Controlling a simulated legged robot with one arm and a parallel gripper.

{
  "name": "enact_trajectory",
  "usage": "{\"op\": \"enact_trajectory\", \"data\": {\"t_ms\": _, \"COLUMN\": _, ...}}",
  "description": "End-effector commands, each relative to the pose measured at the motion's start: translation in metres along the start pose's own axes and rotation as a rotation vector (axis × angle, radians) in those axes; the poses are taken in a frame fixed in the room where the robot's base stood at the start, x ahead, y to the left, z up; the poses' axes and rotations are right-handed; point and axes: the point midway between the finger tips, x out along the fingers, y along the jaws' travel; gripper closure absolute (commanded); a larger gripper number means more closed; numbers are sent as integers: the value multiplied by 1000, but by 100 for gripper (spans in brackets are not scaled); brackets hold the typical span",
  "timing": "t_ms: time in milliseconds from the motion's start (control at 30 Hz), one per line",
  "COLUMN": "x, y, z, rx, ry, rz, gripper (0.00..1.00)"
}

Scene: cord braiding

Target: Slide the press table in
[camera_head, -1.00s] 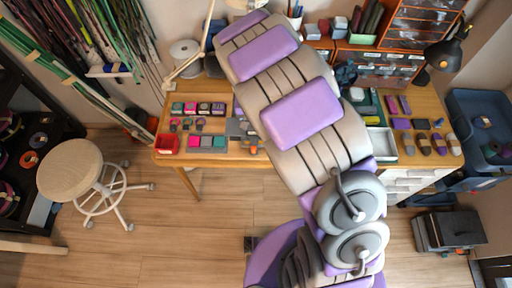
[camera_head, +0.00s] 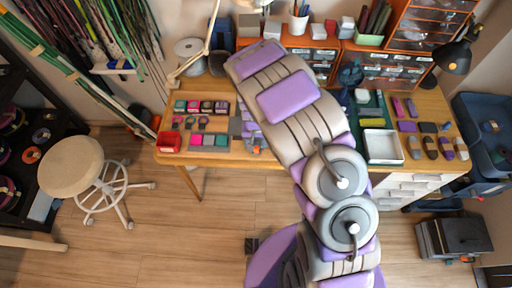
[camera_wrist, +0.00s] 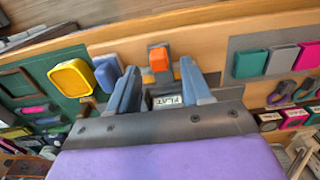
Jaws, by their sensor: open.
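In the wrist view my gripper (camera_wrist: 159,68) is open, with one blue-grey finger on each side. Between and beyond the fingertips is an orange block (camera_wrist: 158,59) on a grey mount, which seems to be part of the press. A small plate marked "FLAT" (camera_wrist: 168,101) shows between the fingers, nearer to the palm. I cannot tell whether the fingers touch anything. Which part is the press table is not clear. In the head view my arm largely hides this spot; a grey piece (camera_head: 235,126) and a bit of orange (camera_head: 256,149) show beside the arm.
Coloured blocks (camera_wrist: 280,60) and bands lie on one side of the gripper.

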Motion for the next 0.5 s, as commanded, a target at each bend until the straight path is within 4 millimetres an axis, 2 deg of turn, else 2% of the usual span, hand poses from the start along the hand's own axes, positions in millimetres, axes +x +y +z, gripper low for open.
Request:
{"op": "enact_trajectory", "data": {"t_ms": 33, "x": 8, "y": 0, "z": 0, "rx": 0, "ry": -1, "rz": 0, "gripper": 51}}
{"op": "enact_trajectory", "data": {"t_ms": 200, "x": 26, "y": 0, "z": 0, "rx": 0, "ry": 1, "rz": 0, "gripper": 51}}
{"op": "enact_trajectory", "data": {"t_ms": 500, "x": 38, "y": 0, "z": 0, "rx": 0, "ry": 0, "rz": 0, "gripper": 51}}
